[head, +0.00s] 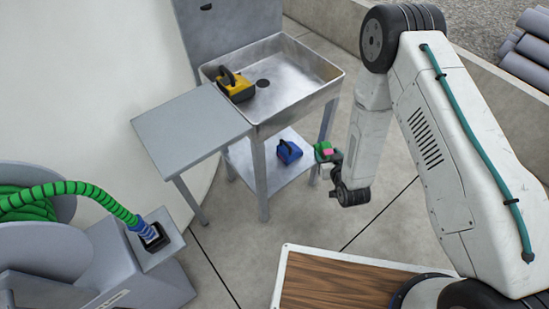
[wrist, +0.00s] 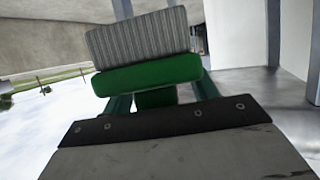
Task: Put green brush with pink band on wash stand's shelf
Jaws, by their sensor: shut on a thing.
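The green brush with pink band (head: 322,148) is in my gripper (head: 331,159), to the right of the wash stand (head: 322,87) and near the level of its lower shelf (head: 265,174). My gripper is shut on the brush. In the wrist view the green brush (wrist: 148,75) spans the jaws, with a ribbed grey face on one side; its pink band is hidden there. The shelf is a flat grey plate between the stand's legs, partly hidden under the basin and side board.
A blue brush (head: 289,151) sits on the shelf's right part. A yellow brush (head: 236,86) lies in the basin. A side board (head: 190,126) juts out left. A hose reel unit (head: 155,240) with green hose stands lower left. The shelf's front left looks bare.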

